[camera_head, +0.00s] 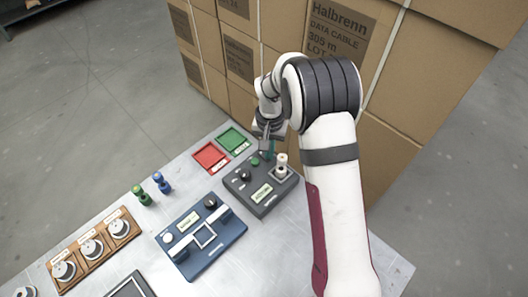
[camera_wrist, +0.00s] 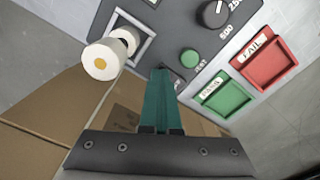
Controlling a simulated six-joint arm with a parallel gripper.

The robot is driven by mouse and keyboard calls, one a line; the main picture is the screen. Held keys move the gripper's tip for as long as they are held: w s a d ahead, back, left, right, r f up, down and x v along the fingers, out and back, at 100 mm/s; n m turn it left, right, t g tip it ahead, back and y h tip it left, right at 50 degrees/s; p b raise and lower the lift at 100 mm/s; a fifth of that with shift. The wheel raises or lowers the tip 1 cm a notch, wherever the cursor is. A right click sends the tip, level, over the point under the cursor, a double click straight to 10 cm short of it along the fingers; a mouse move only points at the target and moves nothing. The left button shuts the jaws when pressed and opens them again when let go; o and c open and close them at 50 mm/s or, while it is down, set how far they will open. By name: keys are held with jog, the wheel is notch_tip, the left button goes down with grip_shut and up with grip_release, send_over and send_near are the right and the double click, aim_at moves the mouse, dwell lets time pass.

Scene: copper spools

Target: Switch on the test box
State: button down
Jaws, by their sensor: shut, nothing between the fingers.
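The test box is a dark grey unit (camera_head: 250,196). It has a black dial, a green button, a lit display and a square frame holding a spool (camera_head: 281,165). In the wrist view its grey top (camera_wrist: 170,22) fills the upper middle, with the dial (camera_wrist: 215,14), the green button (camera_wrist: 189,57) and the white spool (camera_wrist: 107,55) at left. My gripper (camera_wrist: 160,73) is shut and empty, its teal fingers between spool and button, over the box's far edge. In the head view it (camera_head: 270,155) is at the box's back. A small part beside the fingertips is mostly hidden; I cannot tell contact.
A red tray (camera_head: 197,156) and a green tray (camera_head: 219,141) lie left of the box's back. Cardboard boxes (camera_head: 226,97) rise close behind the table.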

notch_tip(320, 180, up, 7)
dwell(0.6)
